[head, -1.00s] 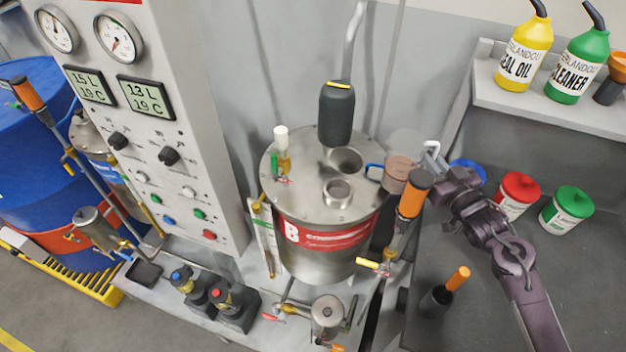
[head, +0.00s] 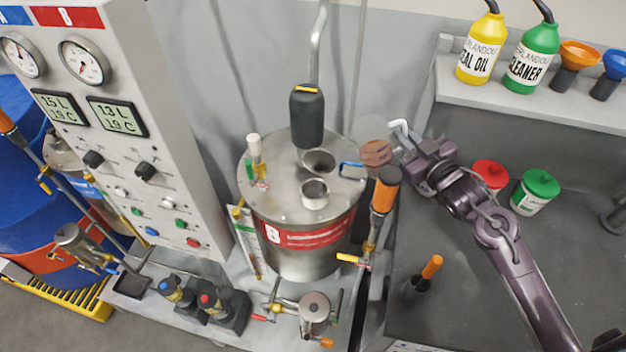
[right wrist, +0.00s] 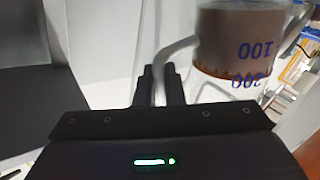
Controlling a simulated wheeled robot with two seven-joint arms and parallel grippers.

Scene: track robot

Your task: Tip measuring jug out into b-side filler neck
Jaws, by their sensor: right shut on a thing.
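The measuring jug (head: 376,154) is clear with brown liquid in it. It is held in the air by the right edge of the B tank's lid. My right gripper (head: 407,147) is shut on its pale handle, to the right of the jug. In the right wrist view the jug (right wrist: 240,45) shows close up, its 100 and 200 marks upside down, with the gripper fingers (right wrist: 160,88) at the handle. The B tank (head: 300,240) has a short open filler neck (head: 314,193) on its lid, to the lower left of the jug and apart from it. My left gripper is not in view.
A dark hole (head: 319,162) lies behind the neck, with a black cylinder (head: 307,118) above. The control cabinet (head: 130,100) is left.

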